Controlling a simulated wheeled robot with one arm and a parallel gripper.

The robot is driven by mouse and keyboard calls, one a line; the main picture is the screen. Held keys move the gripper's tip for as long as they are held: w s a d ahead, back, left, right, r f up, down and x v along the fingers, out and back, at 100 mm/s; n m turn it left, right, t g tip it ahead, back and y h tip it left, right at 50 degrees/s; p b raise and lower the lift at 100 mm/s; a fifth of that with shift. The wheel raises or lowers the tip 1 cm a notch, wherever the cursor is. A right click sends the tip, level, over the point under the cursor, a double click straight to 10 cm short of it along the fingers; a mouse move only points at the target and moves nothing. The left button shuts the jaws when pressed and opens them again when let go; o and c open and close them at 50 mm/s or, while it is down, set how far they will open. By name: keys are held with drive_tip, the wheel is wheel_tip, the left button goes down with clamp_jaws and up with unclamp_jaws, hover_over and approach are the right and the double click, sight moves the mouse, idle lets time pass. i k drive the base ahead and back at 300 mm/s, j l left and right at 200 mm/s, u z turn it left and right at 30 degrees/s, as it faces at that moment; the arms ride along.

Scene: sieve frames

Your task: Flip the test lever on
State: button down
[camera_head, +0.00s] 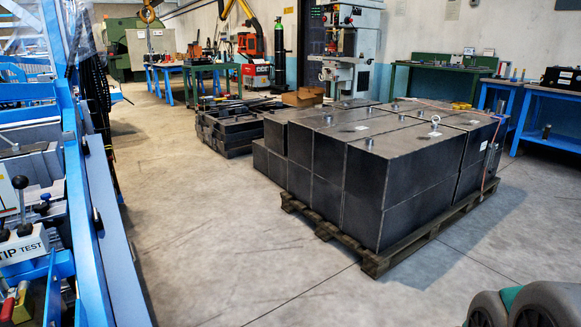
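The test lever (21,204) is at the far left edge of the head view. It is a thin metal stem with a black ball knob and stands roughly upright. My gripper is not in view.
The lever sits within a blue steel frame (95,230) along the left. Dark blocks (375,180) stand on a wooden pallet (385,258) at centre right. Bare concrete floor (210,240) lies between. A grey and green rounded shape fills the bottom right corner.

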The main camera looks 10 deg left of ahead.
sight(21, 182)
drive_tip(key=i+j+u, duration=0.1)
drive_tip(key=u, duration=0.3)
drive_tip(key=i+u, duration=0.6)
drive_tip(key=u, duration=0.25)
drive_tip(key=i+l+u, duration=0.1)
drive_tip(key=u, duration=0.3)
drive_tip(key=i+l+u, duration=0.25)
drive_tip(key=u, duration=0.15)
drive_tip(key=i+l+u, duration=0.15)
drive_tip(key=i, duration=0.1)
